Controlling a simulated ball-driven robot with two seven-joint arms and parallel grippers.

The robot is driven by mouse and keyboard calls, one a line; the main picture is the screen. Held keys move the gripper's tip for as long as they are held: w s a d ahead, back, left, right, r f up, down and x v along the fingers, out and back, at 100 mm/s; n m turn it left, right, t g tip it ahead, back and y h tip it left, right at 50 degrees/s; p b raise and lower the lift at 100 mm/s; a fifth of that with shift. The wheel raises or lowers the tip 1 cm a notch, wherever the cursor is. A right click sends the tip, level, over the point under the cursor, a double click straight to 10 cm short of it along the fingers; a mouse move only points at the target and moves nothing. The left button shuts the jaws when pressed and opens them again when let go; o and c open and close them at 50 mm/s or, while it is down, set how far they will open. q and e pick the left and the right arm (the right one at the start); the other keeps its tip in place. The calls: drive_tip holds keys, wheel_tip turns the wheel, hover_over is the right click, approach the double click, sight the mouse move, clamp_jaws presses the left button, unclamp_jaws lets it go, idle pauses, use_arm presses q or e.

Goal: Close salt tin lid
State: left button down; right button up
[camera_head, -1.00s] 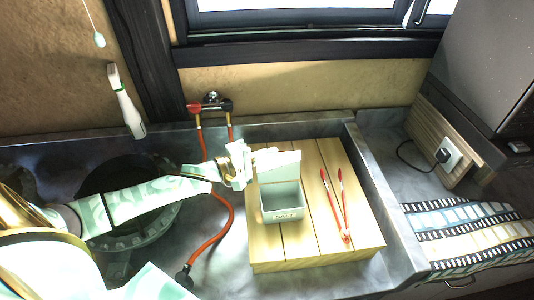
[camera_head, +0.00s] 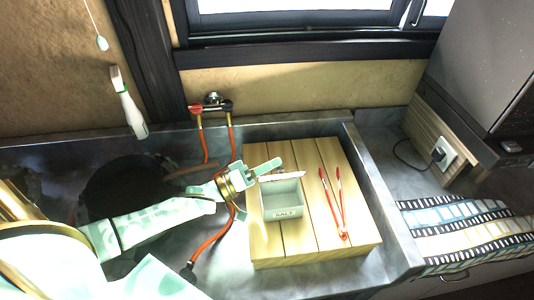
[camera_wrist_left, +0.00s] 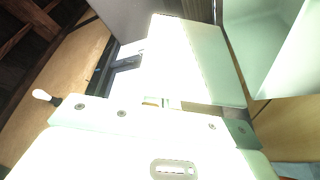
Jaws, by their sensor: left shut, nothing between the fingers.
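The salt tin (camera_head: 281,205) is a small pale open box marked SALT, standing on the wooden board. Its pale lid (camera_head: 284,177) is at the tin's back edge and shows almost edge-on as a thin strip, tipped toward the opening; the inside of the tin still shows. My left gripper (camera_head: 268,168) is shut and empty, just behind and left of the lid; I cannot tell whether it touches it. In the left wrist view, pale surfaces fill the right side, overexposed, and I cannot separate lid from tin there. My right gripper is not in view.
Red tongs (camera_head: 334,205) lie on the board (camera_head: 300,250) right of the tin. A red hose (camera_head: 212,240) and a dark round pan (camera_head: 120,190) lie to the left. A patterned cloth (camera_head: 465,232) and a wall socket (camera_head: 443,153) are at the right.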

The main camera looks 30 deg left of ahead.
sight(269, 179)
use_arm(q)
drive_tip(key=m+h, duration=0.1)
drive_tip(key=m, duration=0.1)
drive_tip(key=s+d+m, duration=0.1)
drive_tip(key=s+d+f+m+h+b, duration=0.1)
drive_tip(key=m, duration=0.1)
drive_tip(key=shift+s+m+h, duration=0.1)
drive_tip(key=shift+m+h, duration=0.2)
drive_tip(key=shift+s+d+f+m+g, duration=0.1)
drive_tip(key=shift+s+d+m+g, duration=0.05)
drive_tip(key=shift+s+m+g, duration=0.15)
drive_tip(key=shift+s+d+f, duration=0.55)
drive_tip(key=shift+s+f, duration=0.15)
drive_tip(key=shift+f, duration=0.1)
drive_tip(key=shift+f, duration=0.1)
drive_tip(key=v, duration=0.7)
drive_tip(key=shift+s+a+f, duration=0.1)
drive_tip(key=shift+s, duration=0.05)
